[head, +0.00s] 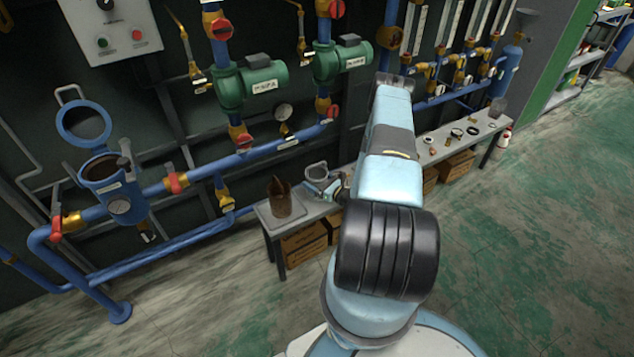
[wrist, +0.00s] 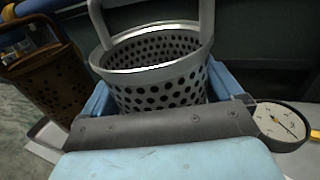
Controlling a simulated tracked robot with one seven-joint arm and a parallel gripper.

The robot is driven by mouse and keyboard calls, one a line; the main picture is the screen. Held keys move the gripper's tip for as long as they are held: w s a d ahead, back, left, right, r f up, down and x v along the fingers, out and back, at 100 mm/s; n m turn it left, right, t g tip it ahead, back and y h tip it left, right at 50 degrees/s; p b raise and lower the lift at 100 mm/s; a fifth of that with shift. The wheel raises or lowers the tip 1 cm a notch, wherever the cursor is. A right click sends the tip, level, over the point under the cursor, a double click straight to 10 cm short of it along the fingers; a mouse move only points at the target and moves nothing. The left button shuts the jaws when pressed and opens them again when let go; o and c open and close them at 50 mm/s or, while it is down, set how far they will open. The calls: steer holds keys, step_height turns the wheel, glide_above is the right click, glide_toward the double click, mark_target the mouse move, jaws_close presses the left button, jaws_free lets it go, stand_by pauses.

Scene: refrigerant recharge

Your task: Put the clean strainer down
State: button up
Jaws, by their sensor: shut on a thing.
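The clean strainer (wrist: 160,90) is a grey metal basket with round holes, a bright rim and a tall handle. It sits upright between the two blue fingers of my gripper (wrist: 163,96), which is shut on it. In the head view the clean strainer (head: 317,170) is over the left part of the low bench (head: 262,212), partly hidden by my arm. I cannot tell whether its bottom touches the bench. A brown, dirty strainer (head: 283,198) stands on the bench to its left; it also shows in the wrist view (wrist: 45,88).
A dial gauge (wrist: 281,122) is close to the right of my gripper. An open blue strainer housing (head: 103,180) is on the pipework at left. Small parts lie on the right part of the bench (head: 462,132). Cardboard boxes (head: 304,243) are under the bench.

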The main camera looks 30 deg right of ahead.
steer(key=shift+f, duration=0.4)
steer(key=o, duration=0.8)
